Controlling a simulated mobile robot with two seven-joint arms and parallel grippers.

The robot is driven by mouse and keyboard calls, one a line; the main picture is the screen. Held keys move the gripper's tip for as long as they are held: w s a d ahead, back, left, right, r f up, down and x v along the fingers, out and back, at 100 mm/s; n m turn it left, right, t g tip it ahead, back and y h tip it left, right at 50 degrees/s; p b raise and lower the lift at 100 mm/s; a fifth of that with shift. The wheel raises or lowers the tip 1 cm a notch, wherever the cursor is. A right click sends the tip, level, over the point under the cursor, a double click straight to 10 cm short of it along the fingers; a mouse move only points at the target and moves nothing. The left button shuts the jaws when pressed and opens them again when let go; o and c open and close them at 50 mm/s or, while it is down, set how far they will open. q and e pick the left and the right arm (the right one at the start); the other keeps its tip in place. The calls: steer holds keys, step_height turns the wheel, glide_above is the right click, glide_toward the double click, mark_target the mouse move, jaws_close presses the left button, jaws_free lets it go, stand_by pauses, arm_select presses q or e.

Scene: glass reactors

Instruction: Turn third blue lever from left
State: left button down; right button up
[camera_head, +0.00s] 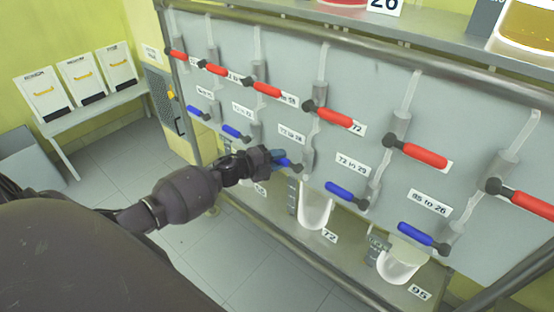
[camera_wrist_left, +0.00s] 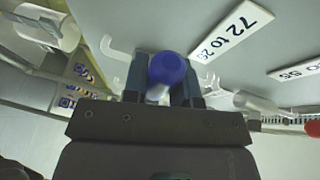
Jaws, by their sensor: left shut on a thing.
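A row of blue levers runs along the lower part of the grey panel (camera_head: 385,75). The third blue lever from left (camera_head: 288,163) is largely hidden by my left gripper (camera_head: 278,157), which comes in from the left. In the left wrist view the round blue end of the lever (camera_wrist_left: 167,68) sits between the two fingers of the left gripper (camera_wrist_left: 163,82), which is shut on it. The first (camera_head: 198,113), second (camera_head: 236,132), fourth (camera_head: 345,194) and fifth (camera_head: 420,235) blue levers are free. My right gripper is not in view.
Red levers (camera_head: 334,117) with black pivots line the panel above the blue ones. Clear vessels (camera_head: 315,207) hang below, over a lower shelf (camera_head: 345,255). White containers (camera_head: 83,80) stand on a bench at the far left. The tiled floor (camera_head: 270,275) in front is clear.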

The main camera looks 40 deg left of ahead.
arm_select(q)
steer(key=shift+r+m+p, duration=0.35)
steer(key=shift+m, duration=0.05)
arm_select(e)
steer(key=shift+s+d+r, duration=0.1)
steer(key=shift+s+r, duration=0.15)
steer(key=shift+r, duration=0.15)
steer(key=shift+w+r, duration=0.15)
arm_select(q)
steer(key=c, duration=0.9)
jaws_free()
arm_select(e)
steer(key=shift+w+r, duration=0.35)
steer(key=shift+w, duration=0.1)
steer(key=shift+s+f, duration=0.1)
